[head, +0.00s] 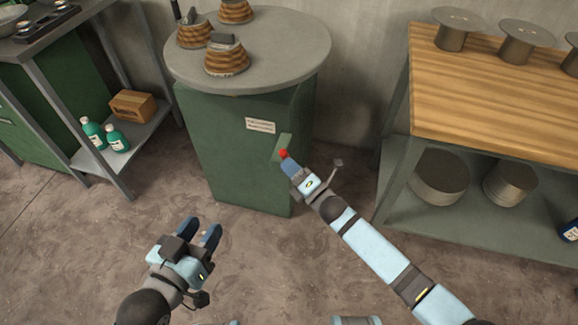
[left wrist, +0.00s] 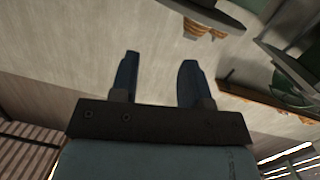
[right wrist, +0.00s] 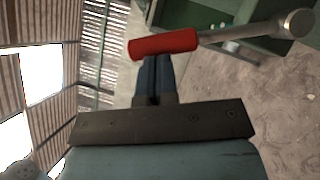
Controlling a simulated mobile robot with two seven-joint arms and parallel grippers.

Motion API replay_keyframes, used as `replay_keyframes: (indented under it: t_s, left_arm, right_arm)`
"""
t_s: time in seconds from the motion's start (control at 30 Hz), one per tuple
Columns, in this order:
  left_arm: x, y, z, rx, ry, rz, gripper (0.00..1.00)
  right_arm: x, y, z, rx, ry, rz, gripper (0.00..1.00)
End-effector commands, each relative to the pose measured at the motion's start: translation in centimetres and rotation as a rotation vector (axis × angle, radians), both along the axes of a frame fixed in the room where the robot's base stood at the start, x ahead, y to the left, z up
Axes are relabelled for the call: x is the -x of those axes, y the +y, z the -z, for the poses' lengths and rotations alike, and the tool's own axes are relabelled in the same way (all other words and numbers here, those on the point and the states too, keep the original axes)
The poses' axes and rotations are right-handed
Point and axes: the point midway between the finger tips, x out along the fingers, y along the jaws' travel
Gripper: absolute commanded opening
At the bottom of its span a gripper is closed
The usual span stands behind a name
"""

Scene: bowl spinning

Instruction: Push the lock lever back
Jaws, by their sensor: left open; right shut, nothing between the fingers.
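The lock lever's red grip (head: 283,153) shows at the front right of the green cabinet (head: 225,150), just beyond my right gripper (head: 289,163). In the right wrist view the red grip (right wrist: 163,43) lies across the tips of my shut right gripper (right wrist: 157,62), close to or touching them; I cannot tell which. The lever's metal rod (right wrist: 245,32) runs right from the grip to a round metal end. Nothing is between the right fingers. My left gripper (head: 202,228) is open and empty above the floor, left of the cabinet's front; its spread fingers show in the left wrist view (left wrist: 158,75).
A round grey top (head: 285,60) on the cabinet carries several ribbed brown pieces (head: 227,58). A wooden-topped bench (head: 490,90) with metal discs stands right. A shelf with green bottles (head: 93,133) and a brown box (head: 133,105) stands left. Floor in front is clear.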

Motion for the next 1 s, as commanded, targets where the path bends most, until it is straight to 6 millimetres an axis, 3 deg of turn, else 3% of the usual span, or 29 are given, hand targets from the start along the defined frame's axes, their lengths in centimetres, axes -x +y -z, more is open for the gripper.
replay_keyframes:
  t_s: [0.27,0.73,1.0]
  left_arm:
    - [2.8,2.7,5.8,-0.145,0.292,-0.047,0.43]
    - [2.9,3.5,5.3,-0.207,0.341,-0.062,0.43]
    - [2.9,3.5,6.0,-0.204,0.339,-0.061,0.43]
  right_arm:
    - [-1.8,-0.6,-2.3,-0.049,0.158,0.001,0.0]
    - [-6.9,-2.3,-3.4,-0.182,0.575,0.001,0.0]
    - [-9.4,-3.0,-2.8,-0.187,0.576,0.0,0.0]
